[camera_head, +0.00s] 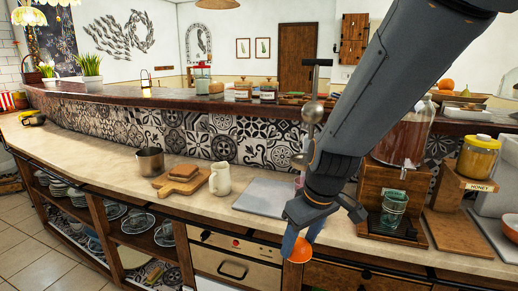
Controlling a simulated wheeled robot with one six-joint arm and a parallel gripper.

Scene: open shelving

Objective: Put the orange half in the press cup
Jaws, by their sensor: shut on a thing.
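My gripper (299,240), with blue fingers, is shut on the orange half (299,252). It holds it in front of the counter's front edge, above the floor side and before the drawer fronts. The orange half shows as a bright orange rounded piece below the fingers. A metal lever press (312,112) with a T-shaped handle and a round dome stands behind my arm on the counter. My arm covers most of its lower part, and I cannot make out the press cup clearly.
A grey board (265,196) lies left of my arm. Left of it stand a cream jug (220,179), bread on a wooden board (181,181) and a metal pot (150,161). A wooden drink dispenser (399,185) and a honey jar (477,158) stand at right.

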